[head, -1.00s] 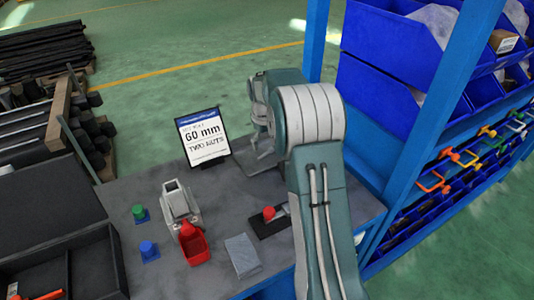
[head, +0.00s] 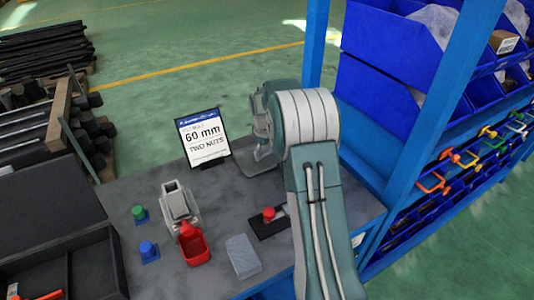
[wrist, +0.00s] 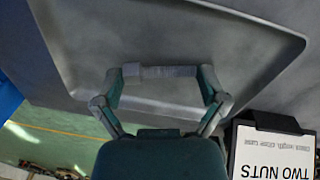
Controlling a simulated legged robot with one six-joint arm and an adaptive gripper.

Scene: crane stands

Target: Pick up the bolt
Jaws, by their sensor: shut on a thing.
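My gripper (wrist: 160,77) is shut on the grey bolt (wrist: 165,71) in the wrist view. The bolt lies crosswise between the two fingertips, with its thicker head at the left finger and its shank running to the right one. Behind it is the grey shallow tray (wrist: 230,45) with a raised rim. I cannot tell how far the bolt is from the tray floor. In the head view my gripper (head: 260,120) is partly hidden by my own arm, over the tray (head: 262,164), and the bolt cannot be made out.
A sign (head: 203,138) reading "60 mm, two nuts" stands beside the tray. Nearer are a grey fixture (head: 178,202), a red bin (head: 193,245), green (head: 139,213) and blue (head: 148,250) knobs, and a grey block (head: 243,256). A blue rack (head: 395,125) stands right.

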